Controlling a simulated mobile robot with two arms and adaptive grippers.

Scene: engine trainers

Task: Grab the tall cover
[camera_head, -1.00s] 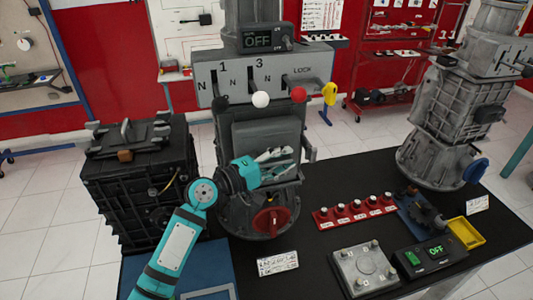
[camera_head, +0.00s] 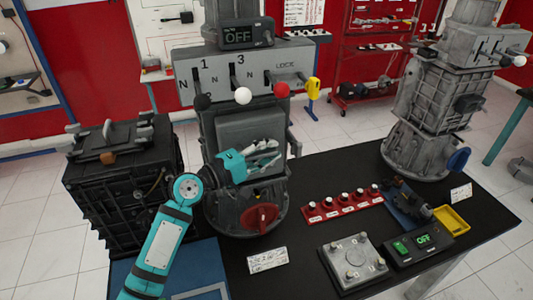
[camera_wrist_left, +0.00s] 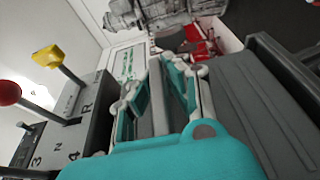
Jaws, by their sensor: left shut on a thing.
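The tall cover (camera_head: 248,135) is a grey upright panel on the front of the middle engine trainer, below its lever box. My left gripper (camera_head: 278,157) lies across the lower part of this panel and hides some of it. In the left wrist view, my left gripper (camera_wrist_left: 165,68) has its teal and white fingers on both sides of a narrow grey upright ridge (camera_wrist_left: 158,112), which looks like part of the cover. The fingers are shut on it. My right gripper is not in view.
The lever box (camera_head: 240,75) with white, red and yellow knobs is just above. A black ribbed block (camera_head: 130,195) stands left. A red strip of knobs (camera_head: 345,204), a grey plate (camera_head: 352,262) and a yellow tray (camera_head: 452,220) lie on the black table. Another trainer (camera_head: 440,110) stands right.

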